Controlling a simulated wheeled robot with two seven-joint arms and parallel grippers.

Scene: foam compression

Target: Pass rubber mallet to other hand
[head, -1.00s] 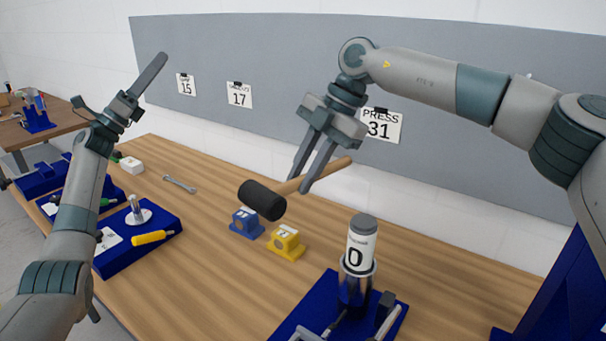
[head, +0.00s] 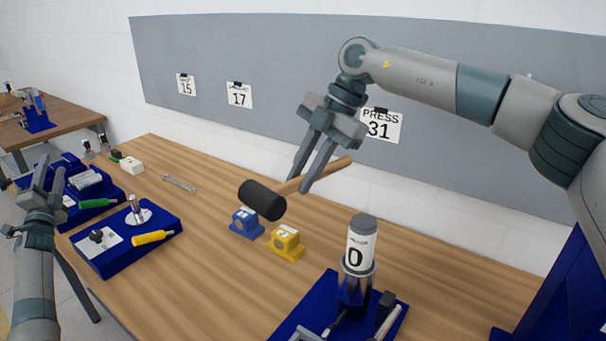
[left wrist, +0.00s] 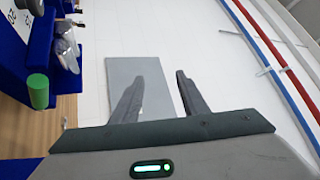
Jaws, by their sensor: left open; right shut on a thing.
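The rubber mallet has a black head (head: 262,200) and a wooden handle (head: 333,172). My right gripper (head: 299,184) is shut on its handle, close to the head, and holds it in the air above the table. My left gripper (head: 44,180) is at the far left, well apart from the mallet. In the left wrist view my left gripper (left wrist: 155,85) has its two fingers spread with nothing between them. The mallet does not show in that view.
The wooden table (head: 210,265) carries a blue block (head: 246,224), a yellow block (head: 285,243), a wrench (head: 180,183) and a blue stand with a labelled cylinder (head: 360,245). Blue trays with tools (head: 125,240) lie at the left. A grey panel (head: 290,70) stands behind.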

